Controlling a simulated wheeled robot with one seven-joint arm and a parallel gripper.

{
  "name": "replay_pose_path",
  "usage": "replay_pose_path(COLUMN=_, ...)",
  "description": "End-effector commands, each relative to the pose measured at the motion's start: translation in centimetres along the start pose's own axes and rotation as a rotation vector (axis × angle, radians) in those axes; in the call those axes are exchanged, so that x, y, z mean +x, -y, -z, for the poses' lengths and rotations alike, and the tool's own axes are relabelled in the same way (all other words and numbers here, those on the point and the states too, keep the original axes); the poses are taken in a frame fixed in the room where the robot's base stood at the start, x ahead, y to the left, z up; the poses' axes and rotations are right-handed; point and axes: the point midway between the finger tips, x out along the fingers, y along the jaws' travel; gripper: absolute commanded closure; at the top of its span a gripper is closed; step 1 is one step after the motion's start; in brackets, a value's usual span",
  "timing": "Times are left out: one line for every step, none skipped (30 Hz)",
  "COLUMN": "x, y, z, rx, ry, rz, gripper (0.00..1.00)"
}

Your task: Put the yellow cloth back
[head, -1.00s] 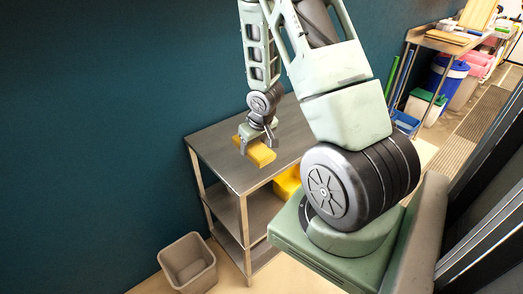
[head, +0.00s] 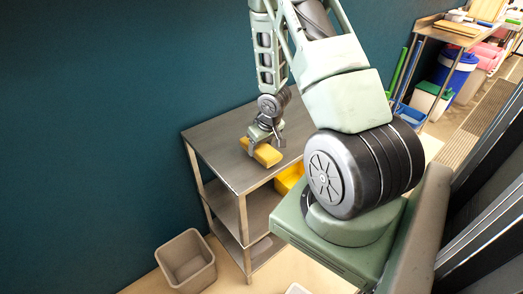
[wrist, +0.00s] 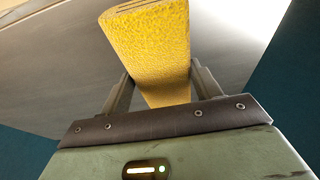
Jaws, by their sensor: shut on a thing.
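The yellow cloth (head: 268,155) is a thick, block-like yellow piece with a speckled surface. My gripper (head: 264,143) is shut on it, over the steel table (head: 215,140). In the wrist view the cloth (wrist: 150,50) sits between the two fingers of my gripper (wrist: 160,88) and sticks out beyond them. The grey table top lies behind it there. I cannot tell whether the cloth touches the table top.
A grey-beige bin (head: 186,262) stands on the floor at the table's left. The teal wall is behind the table. The table top is otherwise clear where visible.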

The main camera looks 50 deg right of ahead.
Motion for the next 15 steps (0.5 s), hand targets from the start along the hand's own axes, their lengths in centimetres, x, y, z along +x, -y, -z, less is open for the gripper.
replay_pose_path(x=0.8, y=0.1, z=-0.2, rx=-0.001, ry=0.004, rz=0.001, gripper=0.55)
replay_pose_path(x=1.1, y=0.1, z=-0.3, rx=0.0, ry=0.002, rz=0.001, gripper=0.55)
replay_pose_path(x=1.4, y=0.0, z=-0.4, rx=0.0, ry=0.003, rz=0.0, gripper=0.55)
replay_pose_path(x=1.6, y=0.0, z=-0.5, rx=0.001, ry=0.002, rz=-0.001, gripper=0.55)
replay_pose_path(x=1.7, y=0.0, z=-0.5, rx=0.001, ry=0.001, rz=-0.001, gripper=0.55)
replay_pose_path(x=1.8, y=0.0, z=-0.5, rx=0.001, ry=0.0, rz=-0.001, gripper=0.55)
replay_pose_path(x=1.9, y=0.0, z=-0.5, rx=0.001, ry=-0.001, rz=-0.001, gripper=0.55)
replay_pose_path(x=1.9, y=0.0, z=-0.5, rx=0.001, ry=-0.001, rz=0.0, gripper=0.55)
replay_pose_path(x=1.9, y=0.0, z=-0.5, rx=0.001, ry=-0.001, rz=0.0, gripper=0.55)
replay_pose_path(x=1.9, y=0.0, z=-0.5, rx=0.001, ry=-0.001, rz=0.0, gripper=0.55)
replay_pose_path(x=1.9, y=0.0, z=-0.5, rx=0.001, ry=-0.001, rz=0.0, gripper=0.55)
replay_pose_path(x=1.9, y=0.0, z=-0.5, rx=0.001, ry=0.0, rz=0.0, gripper=0.34)
replay_pose_path(x=1.9, y=0.0, z=-0.5, rx=0.001, ry=0.0, rz=0.0, gripper=0.26)
replay_pose_path(x=1.9, y=0.0, z=-0.5, rx=0.001, ry=0.0, rz=0.0, gripper=0.18)
replay_pose_path(x=1.9, y=0.0, z=-0.5, rx=0.001, ry=0.0, rz=0.0, gripper=0.15)
